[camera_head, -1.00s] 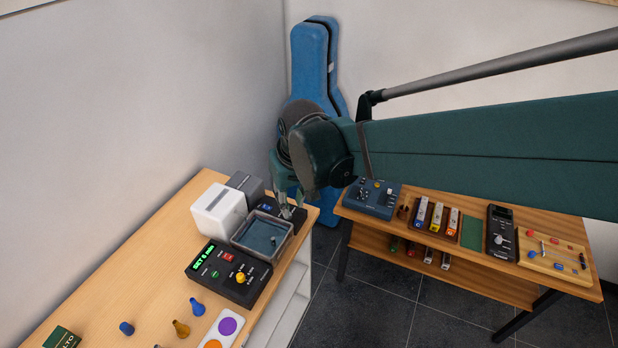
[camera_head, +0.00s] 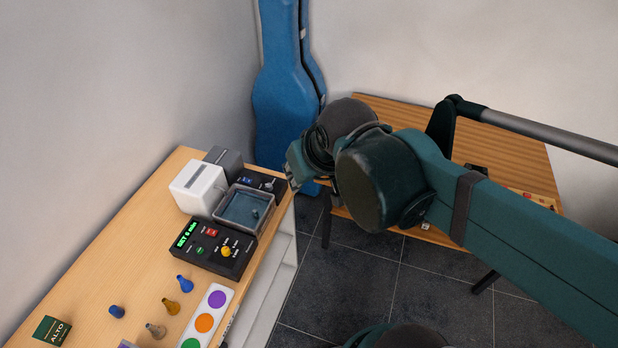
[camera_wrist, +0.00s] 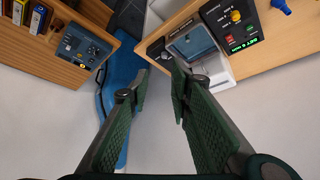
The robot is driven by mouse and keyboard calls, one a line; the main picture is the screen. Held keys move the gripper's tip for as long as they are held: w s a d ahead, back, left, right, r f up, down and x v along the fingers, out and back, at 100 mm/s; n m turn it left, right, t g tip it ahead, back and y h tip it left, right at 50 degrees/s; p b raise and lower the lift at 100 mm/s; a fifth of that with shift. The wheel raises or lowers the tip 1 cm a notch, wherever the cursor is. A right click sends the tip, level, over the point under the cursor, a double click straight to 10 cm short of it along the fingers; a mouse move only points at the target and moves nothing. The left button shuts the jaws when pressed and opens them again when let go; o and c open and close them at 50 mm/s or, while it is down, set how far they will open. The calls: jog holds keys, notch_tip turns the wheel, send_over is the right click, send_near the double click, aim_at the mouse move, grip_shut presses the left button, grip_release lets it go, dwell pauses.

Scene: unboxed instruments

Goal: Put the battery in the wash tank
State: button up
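The wash tank (camera_head: 236,228) is a grey open-topped basin with blue-grey contents, on the wooden bench behind the black control box. It also shows in the wrist view (camera_wrist: 197,57). A small grey object (camera_head: 255,213) is inside the tank at its right side; it may be the battery, but it is too small to be sure. My gripper (camera_head: 291,178) is to the right of the tank, beyond the bench edge. In the wrist view my gripper (camera_wrist: 159,72) has its two fingers apart with nothing between them.
The black control box (camera_head: 212,250) with a green display sits in front of the tank. A white box (camera_head: 198,188) stands left of it. Coloured bulb-shaped pieces (camera_head: 185,284) lie nearer. A blue instrument case (camera_head: 283,110) stands behind. A second wooden table (camera_head: 500,150) is partly hidden by my arm.

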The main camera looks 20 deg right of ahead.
jog(key=shift+s+d+r+t, duration=0.15)
jog(key=shift+s+d+t, duration=0.1)
jog(key=shift+s, duration=0.3)
jog(key=shift+s+d+r+t, duration=0.1)
jog(key=shift+s+d+t, duration=0.1)
jog(key=shift+s, duration=0.3)
jog(key=shift+f, duration=0.1)
notch_tip(320, 180, down, 10)
jog(key=b, duration=1)
dwell(0.5)
